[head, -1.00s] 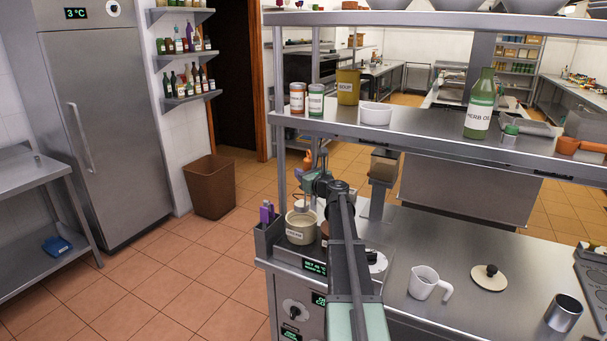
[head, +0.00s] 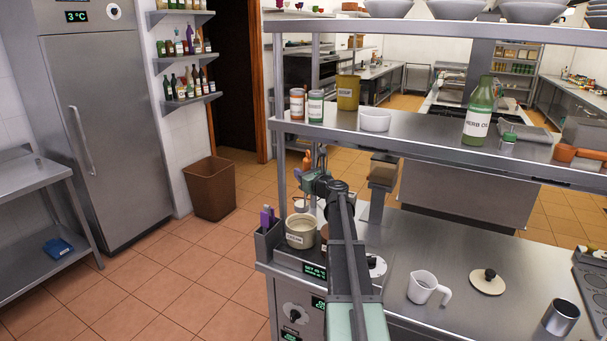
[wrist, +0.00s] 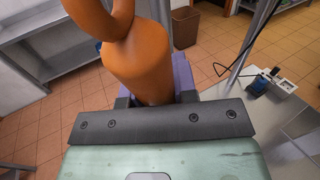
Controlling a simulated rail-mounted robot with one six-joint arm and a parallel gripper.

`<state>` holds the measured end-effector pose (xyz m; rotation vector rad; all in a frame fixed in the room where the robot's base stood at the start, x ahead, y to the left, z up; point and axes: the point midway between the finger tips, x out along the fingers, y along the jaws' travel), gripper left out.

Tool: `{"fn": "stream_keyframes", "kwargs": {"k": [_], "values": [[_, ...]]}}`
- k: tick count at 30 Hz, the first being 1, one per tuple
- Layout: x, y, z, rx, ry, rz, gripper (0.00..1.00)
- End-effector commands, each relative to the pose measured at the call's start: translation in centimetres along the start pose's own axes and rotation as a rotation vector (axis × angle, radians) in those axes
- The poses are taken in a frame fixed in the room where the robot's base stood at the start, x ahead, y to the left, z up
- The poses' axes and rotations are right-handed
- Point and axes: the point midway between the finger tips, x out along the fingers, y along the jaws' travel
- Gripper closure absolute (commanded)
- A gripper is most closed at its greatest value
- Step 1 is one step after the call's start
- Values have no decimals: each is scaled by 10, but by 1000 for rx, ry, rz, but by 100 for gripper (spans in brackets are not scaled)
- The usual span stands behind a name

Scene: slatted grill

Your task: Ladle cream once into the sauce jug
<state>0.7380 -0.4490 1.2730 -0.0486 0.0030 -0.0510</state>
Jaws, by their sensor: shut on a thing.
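The cream pot (head: 300,238), pale and labelled, stands on the unit at the counter's left end, with pale cream visible inside. My gripper (wrist: 157,98) is shut on the orange ladle handle (wrist: 152,62), which fills the upper middle of the wrist view. In the head view, my gripper (head: 309,184) is above and behind the pot, partly hidden by my arm. A small pale shape below it looks like the ladle bowl (head: 300,205), just above the pot's far rim; its contents cannot be made out. The white sauce jug (head: 422,289) stands upright on the counter to the right.
A round lid (head: 487,282) with a dark knob and a metal cup (head: 561,317) stand right of the jug. A shelf (head: 420,138) with tins, a white bowl and a green bottle runs above the counter. A narrow bin (head: 267,240) adjoins the pot.

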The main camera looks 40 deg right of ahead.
Motion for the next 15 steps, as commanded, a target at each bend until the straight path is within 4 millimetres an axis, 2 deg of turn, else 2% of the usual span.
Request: {"fn": "stream_keyframes", "kwargs": {"k": [15], "values": [[4, 25, -1, -145, 28, 2, 100]]}}
